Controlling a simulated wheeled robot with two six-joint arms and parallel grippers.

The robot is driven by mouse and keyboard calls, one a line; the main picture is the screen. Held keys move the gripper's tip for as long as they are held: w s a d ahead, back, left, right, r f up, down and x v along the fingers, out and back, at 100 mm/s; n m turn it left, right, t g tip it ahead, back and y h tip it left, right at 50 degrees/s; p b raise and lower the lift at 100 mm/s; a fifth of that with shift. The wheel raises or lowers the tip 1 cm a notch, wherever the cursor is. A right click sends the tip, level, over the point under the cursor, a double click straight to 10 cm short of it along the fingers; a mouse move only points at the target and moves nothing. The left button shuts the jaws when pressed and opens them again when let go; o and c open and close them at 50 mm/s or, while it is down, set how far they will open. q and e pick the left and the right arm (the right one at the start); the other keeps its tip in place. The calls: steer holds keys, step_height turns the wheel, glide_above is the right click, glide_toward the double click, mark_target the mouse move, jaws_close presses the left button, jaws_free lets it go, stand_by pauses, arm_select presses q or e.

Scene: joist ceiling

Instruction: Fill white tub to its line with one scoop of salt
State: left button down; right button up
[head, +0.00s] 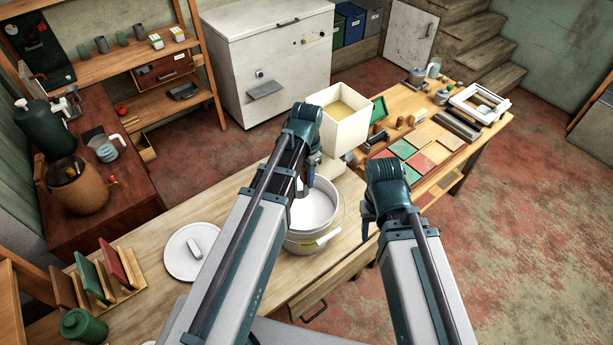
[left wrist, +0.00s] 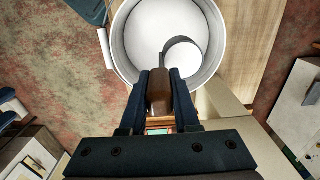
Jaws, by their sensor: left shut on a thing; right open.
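A round whitish tub (head: 301,242) stands on the wooden bench, with white, salt-like material inside. In the left wrist view its rim (left wrist: 213,40) is at the top centre. My left gripper (head: 302,188) is over the tub, shut on the brown handle of a scoop (left wrist: 159,92). The scoop's round white bowl (left wrist: 182,57) is over the white material; I cannot tell whether it is filled or touching. A square cream-white container (head: 345,130) with a yellowish inside stands just behind the tub. My right gripper (head: 370,222) is open and empty, right of the tub.
A white round lid (head: 197,252) lies left on the bench (head: 145,295), near a rack of coloured boards (head: 104,272). A second table (head: 440,180) with colour tiles and tools stands behind right. A brown pot (head: 78,185) stands at left. Red floor is clear at right.

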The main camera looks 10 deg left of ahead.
mark_target(307, 190)
arm_select(q)
steer(key=shift+f+b, duration=1.4)
steer(key=shift+f, duration=0.45)
steer(key=shift+f, duration=0.1)
steer(key=shift+f+b, duration=1.2)
steer(key=shift+b, duration=0.15)
steer(key=shift+r, duration=0.15)
step_height(307, 190, up, 9)
steer(key=p, duration=0.9)
steer(key=shift+r+p, duration=0.2)
steer(key=shift+p, duration=0.2)
steer(key=shift+f, duration=0.15)
